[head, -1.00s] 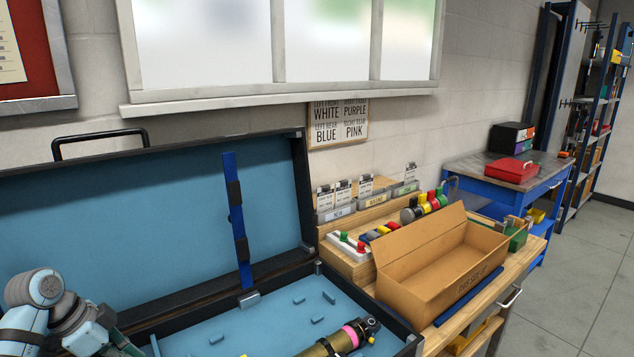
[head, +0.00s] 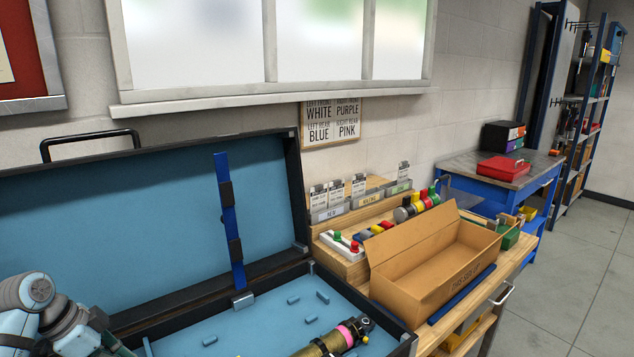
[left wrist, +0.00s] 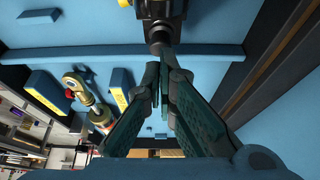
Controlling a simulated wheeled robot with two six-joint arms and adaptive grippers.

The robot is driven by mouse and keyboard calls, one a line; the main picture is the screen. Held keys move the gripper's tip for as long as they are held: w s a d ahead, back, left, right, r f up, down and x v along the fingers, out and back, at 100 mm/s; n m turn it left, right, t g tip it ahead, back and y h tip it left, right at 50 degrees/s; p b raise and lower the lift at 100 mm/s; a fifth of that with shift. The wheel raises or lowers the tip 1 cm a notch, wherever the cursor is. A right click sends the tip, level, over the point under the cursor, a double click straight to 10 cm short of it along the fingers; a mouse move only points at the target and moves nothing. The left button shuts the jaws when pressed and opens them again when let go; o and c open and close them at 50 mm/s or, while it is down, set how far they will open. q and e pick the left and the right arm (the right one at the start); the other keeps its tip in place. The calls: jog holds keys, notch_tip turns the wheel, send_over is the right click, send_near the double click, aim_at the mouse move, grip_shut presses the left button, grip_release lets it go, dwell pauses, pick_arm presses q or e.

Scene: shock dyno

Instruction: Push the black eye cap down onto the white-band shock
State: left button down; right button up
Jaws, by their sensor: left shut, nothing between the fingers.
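My left gripper (left wrist: 158,75) is shut and empty in the left wrist view, its green fingertips together. Just beyond them, at the top centre, is a dark rod with a black fitting (left wrist: 158,22); I cannot tell whether it is the eye cap or part of a shock. A shock with a metal eye (left wrist: 75,84) lies to the left in that view; its band colour is unclear. In the head view a pink-band shock (head: 330,344) lies in the blue-lined case (head: 262,328). I cannot make out a white band. My right gripper is out of view.
The case's open lid (head: 120,215) stands behind, with a blue strap (head: 229,220). A cardboard box (head: 425,275) stands on the wooden bench to the right, near coloured caps (head: 415,205) and card holders (head: 345,205).

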pick_arm(q)
jog(key=shift+f, duration=0.65)
dwell(0.3)
notch_tip(320, 180, up, 7)
jog(key=p, duration=0.8)
